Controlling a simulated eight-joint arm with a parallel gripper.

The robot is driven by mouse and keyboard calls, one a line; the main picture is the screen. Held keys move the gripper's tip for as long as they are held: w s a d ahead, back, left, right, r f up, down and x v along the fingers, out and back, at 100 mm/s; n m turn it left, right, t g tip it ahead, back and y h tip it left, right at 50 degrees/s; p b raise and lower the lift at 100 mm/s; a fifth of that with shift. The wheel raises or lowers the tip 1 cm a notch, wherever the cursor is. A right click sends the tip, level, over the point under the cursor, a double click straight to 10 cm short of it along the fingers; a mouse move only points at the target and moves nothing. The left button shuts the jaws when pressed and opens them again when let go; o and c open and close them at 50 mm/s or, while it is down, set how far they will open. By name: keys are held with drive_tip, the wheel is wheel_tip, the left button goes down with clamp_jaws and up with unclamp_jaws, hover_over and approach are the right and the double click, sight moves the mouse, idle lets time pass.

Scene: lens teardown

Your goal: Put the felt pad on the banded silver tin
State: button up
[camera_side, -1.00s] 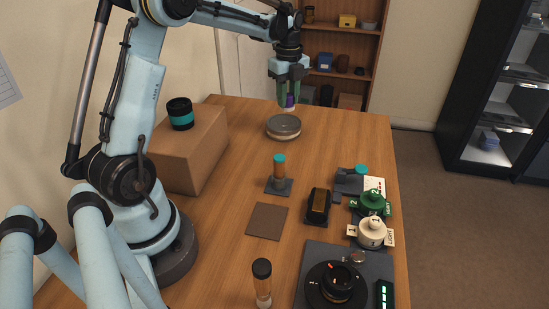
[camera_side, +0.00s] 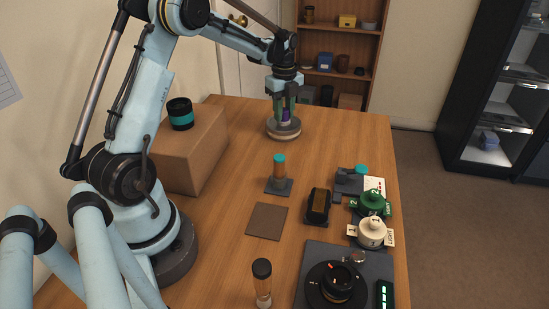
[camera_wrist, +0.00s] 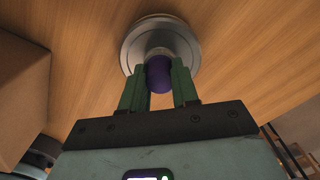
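The banded silver tin (camera_side: 271,133) is a low round tin near the far end of the table. It also shows below my fingers in the wrist view (camera_wrist: 133,48). My gripper (camera_side: 284,108) points down over it, its green fingers closed on the purple grip of the felt pad (camera_side: 286,116). In the wrist view the purple grip (camera_wrist: 159,75) sits between the fingertips (camera_wrist: 162,70), with a pale round base beyond it over the middle of the lid. The pad's underside is hidden, so I cannot tell whether it touches the lid.
A cardboard box (camera_side: 190,155) with a black and teal jar (camera_side: 180,114) stands left. Nearer are a teal-topped post (camera_side: 279,170), a brown mat (camera_side: 267,221), a black block (camera_side: 318,207), and green (camera_side: 374,200) and cream (camera_side: 371,232) knobbed pieces. The table around the tin is clear.

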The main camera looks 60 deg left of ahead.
sight(284, 109)
drive_tip(key=o, duration=0.4)
drive_tip(key=shift+r, duration=0.1)
wheel_tip(284, 109, up, 11)
drive_tip(key=s+d+r+n+t, duration=0.1)
drive_tip(key=d+r+n, duration=0.2)
drive_tip(key=d, duration=0.3)
drive_tip(key=s+d+f+n+t, duration=0.2)
drive_tip(key=s+d+n+t, duration=0.1)
drive_tip(key=s+d+n, duration=0.3)
drive_tip(key=s+d+f+n+t, duration=0.3)
drive_tip(key=s+d+n, duration=0.4)
drive_tip(key=d+n, duration=0.2)
drive_tip(key=shift+d, duration=0.65)
